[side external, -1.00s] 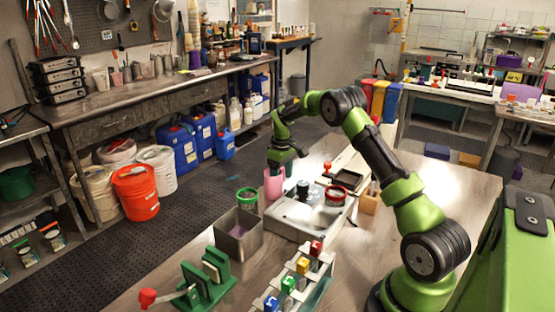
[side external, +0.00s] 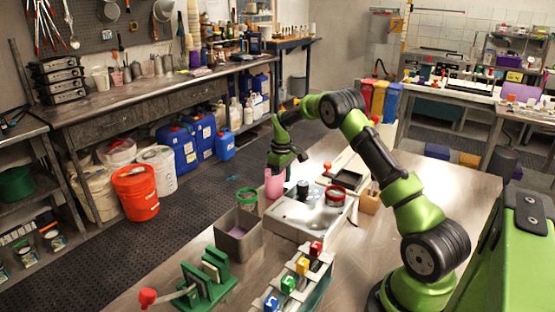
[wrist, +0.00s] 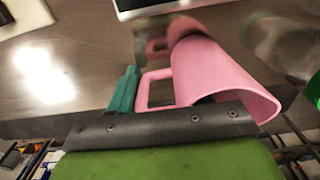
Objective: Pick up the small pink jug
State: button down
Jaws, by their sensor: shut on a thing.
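The small pink jug (side external: 275,183) is at the far end of the workbench, beside the pale tray. In the wrist view the jug (wrist: 215,75) lies across the picture, with its open mouth to the lower right and its handle to the left. My gripper (side external: 285,163) is over the jug and shut on it. A teal finger shows in the wrist view next to the handle; the other finger is hidden. A pink reflection shows on the shiny bench beyond the jug. I cannot tell whether the jug's base touches the bench.
The pale tray (side external: 290,219) with a red-rimmed dish (side external: 335,196) stands right of the jug. A wooden block (side external: 369,203) is further right.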

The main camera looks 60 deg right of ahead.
aim_at(266, 171)
jog(key=shift+r, duration=0.15)
jog(key=shift+r, duration=4.75)
jog(key=shift+r, duration=0.1)
jog(key=shift+w+a+r, duration=0.1)
jog(key=shift+w+a, duration=0.1)
jog(key=shift+a, duration=0.2)
jog(key=shift+n, duration=0.6)
jog(key=a, duration=0.1)
jog(key=w+a+r, duration=0.1)
jog(key=a, duration=0.3)
jog(key=shift+w+r, duration=0.2)
jog(key=shift+w, duration=0.1)
jog(key=s+a+m, duration=0.2)
jog(key=a+m, duration=0.5)
jog(key=m, duration=0.2)
jog(key=s+a+f+m, duration=0.1)
jog(key=s+a+m, duration=0.2)
jog(key=a+m, duration=0.5)
jog(key=shift+s+m, duration=0.2)
jog(key=shift+m, duration=0.9)
